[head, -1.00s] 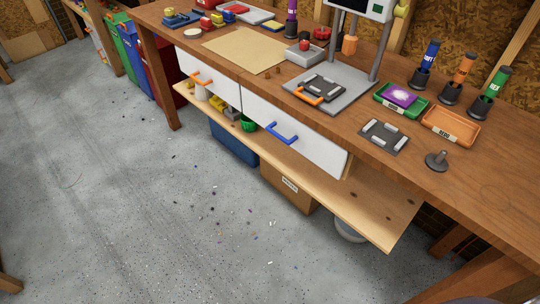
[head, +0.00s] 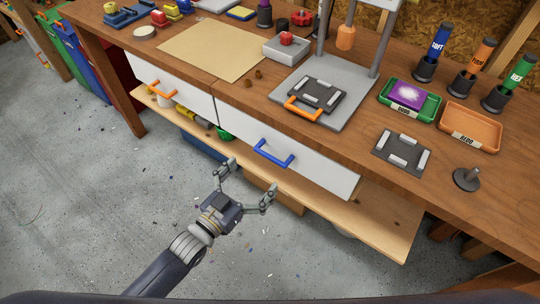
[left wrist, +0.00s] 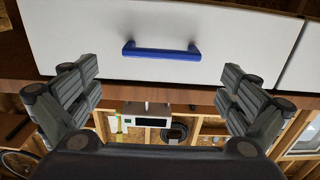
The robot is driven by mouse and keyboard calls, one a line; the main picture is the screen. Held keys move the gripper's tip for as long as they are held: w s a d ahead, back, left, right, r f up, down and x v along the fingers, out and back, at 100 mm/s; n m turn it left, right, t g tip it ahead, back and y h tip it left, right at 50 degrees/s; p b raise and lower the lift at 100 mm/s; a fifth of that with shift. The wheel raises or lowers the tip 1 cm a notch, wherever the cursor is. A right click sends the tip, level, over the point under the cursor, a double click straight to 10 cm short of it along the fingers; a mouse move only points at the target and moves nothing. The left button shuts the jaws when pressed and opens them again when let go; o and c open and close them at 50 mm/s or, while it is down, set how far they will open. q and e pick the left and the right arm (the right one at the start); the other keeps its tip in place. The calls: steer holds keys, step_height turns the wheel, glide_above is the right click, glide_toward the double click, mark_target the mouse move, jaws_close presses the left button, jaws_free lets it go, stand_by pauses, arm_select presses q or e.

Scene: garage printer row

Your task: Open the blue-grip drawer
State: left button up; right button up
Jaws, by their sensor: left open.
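The blue-grip drawer has a white front (head: 315,168) under the workbench top and is shut. Its blue grip (head: 273,153) is a bar handle on the front. In the left wrist view the blue grip (left wrist: 161,51) lies across the upper middle of the white drawer front (left wrist: 230,30). My left gripper (head: 252,180) is open and empty, just in front of and below the blue grip, apart from it. In the left wrist view the fingers of my left gripper (left wrist: 160,88) stand wide on either side of the grip. My right gripper does not show.
A second white drawer (head: 185,90) with an orange grip (head: 163,88) is to the left. A wooden shelf (head: 375,225) juts out below the drawers. The bench top holds a printer (head: 330,110), trays and bottles. The floor in front is clear apart from small scraps.

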mark_target(268, 158)
arm_select(q)
steer(key=x, duration=0.6)
steer(key=shift+w, duration=0.25)
steer(key=shift+w+d+f, duration=0.1)
steer(key=shift+w+d, duration=0.35)
steer(key=shift+w, duration=0.1)
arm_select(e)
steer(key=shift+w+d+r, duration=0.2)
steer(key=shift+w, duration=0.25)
